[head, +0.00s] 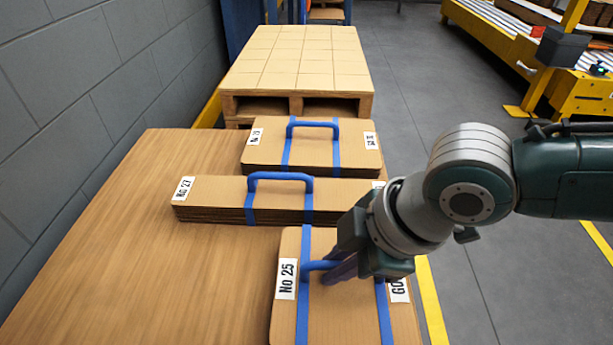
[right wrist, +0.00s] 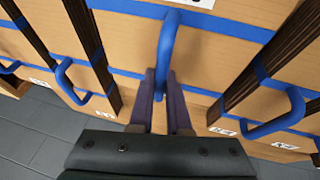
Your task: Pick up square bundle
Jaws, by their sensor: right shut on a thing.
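The cardboard bundle labelled No 25 (head: 340,318) lies at the front of the wooden table, with two blue straps and a blue handle (head: 318,266). Its near end is cut off by the frame, so its full outline is hidden. My right gripper (head: 342,270) is over this bundle, shut on its handle. In the right wrist view the blue handle (right wrist: 166,45) stands between the two fingers (right wrist: 160,88). I cannot tell whether the bundle is clear of the table. My left gripper is not in view.
A long narrow bundle labelled No 27 (head: 215,194) lies just behind, and another strapped bundle (head: 265,150) behind that. The wooden table (head: 130,250) is bare on the left. A pallet (head: 298,58) stands beyond it. A grey wall (head: 80,80) runs along the left.

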